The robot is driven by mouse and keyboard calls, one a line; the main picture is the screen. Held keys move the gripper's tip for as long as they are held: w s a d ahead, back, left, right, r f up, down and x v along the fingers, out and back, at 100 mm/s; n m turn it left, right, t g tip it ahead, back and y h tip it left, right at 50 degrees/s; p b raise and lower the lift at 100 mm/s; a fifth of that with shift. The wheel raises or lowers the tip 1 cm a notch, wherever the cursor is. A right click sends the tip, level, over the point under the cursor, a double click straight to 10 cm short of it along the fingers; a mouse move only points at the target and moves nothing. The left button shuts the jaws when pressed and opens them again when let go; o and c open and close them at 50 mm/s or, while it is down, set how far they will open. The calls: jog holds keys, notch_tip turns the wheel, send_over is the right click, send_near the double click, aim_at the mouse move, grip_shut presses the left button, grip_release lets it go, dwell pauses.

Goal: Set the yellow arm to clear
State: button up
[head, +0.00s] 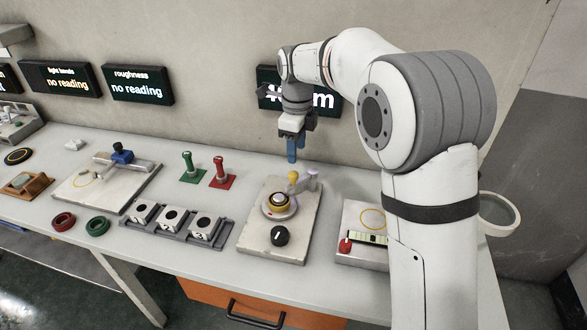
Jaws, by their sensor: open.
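The yellow arm (293,178) is on a pale square plate (256,236). Its rounded yellow end stands up just behind a round stage (279,206) with a yellow ring. A pale lavender post or lever (311,180) is right beside it, and whether the two are joined I cannot tell. A black knob (280,236) with a white mark is at the plate's front. My gripper (291,158) points down with blue fingers just above and behind the yellow end, apart from it as far as I can see. It is open and holds nothing visible.
Green (193,168) and red (221,173) upright handles stand left of the plate. A rack of several grey blocks (174,222) lies front left. Another plate with a red knob (345,245) is at right, partly hidden by my arm. Wall displays hang behind; one is partly covered.

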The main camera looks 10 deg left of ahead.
aim_at(293, 173)
jog(key=shift+w+a+f+m, duration=0.15)
jog(key=shift+a+f+m, duration=0.15)
jog(key=shift+a, duration=0.1)
jog(key=shift+f, duration=0.2)
notch_tip(293, 173, down, 7)
jog(key=shift+f, duration=0.1)
grip_shut()
dwell(0.3)
